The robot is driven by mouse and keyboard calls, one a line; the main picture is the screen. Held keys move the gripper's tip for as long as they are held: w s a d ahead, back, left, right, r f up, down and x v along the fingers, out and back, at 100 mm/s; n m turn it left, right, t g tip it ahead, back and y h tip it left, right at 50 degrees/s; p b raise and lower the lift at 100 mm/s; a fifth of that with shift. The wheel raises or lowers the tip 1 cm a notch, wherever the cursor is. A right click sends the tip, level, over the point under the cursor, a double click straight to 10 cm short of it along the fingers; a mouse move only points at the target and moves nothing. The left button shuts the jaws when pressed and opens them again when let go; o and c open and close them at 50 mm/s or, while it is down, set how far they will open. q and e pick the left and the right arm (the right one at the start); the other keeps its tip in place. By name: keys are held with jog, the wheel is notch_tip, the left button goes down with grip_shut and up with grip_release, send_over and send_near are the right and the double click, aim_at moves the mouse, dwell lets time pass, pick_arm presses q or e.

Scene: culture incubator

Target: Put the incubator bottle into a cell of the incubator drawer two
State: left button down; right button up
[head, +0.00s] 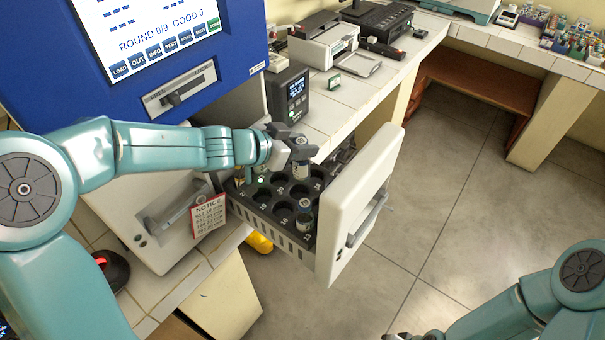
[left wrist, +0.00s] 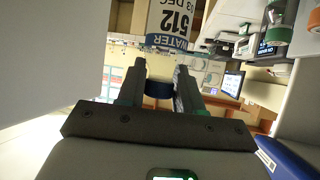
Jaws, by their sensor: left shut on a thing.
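The incubator bottle (head: 300,170), pale with a label, hangs upright below my left gripper (head: 297,147), which is shut on its top. In the left wrist view a dark blue cap (left wrist: 158,89) sits between the left fingertips (left wrist: 160,92); a label (left wrist: 172,22) reading 512 and WATER shows beyond. The incubator drawer (head: 352,205) is pulled open, with a dark rack of round cells (head: 283,213) under the gripper. I cannot tell whether the bottle's base is inside a cell. My right gripper (head: 403,336) is only partly visible at the bottom edge.
Another bottle (head: 304,218) stands in the rack near the drawer front. A notice card (head: 209,216) hangs by the left drawer front (head: 160,225). The blue incubator (head: 225,60) rises behind. A dark meter (head: 288,95) stands on the counter beside the drawer. The floor at right is clear.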

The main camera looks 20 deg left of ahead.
aim_at(295, 174)
pick_arm(q)
jog(key=f, duration=0.1)
jog(key=f+b, duration=0.1)
jog(key=s+a+f+b, duration=0.1)
jog(key=f, duration=0.1)
jog(key=shift+f, duration=0.1)
jog(key=f, duration=0.1)
jog(key=f+b, duration=0.1)
jog(key=d+f+b, duration=0.1)
jog(key=f, duration=0.1)
jog(key=shift+w, duration=0.35)
jog(key=shift+a+f, duration=0.2)
jog(key=shift+s+a+r, duration=0.1)
jog(key=shift+a, duration=0.05)
jog(key=shift+s, duration=0.1)
jog(key=shift+d, duration=0.25)
jog(key=c, duration=0.9)
grip_release()
jog(key=shift+o, duration=0.8)
jog(key=shift+a, duration=0.15)
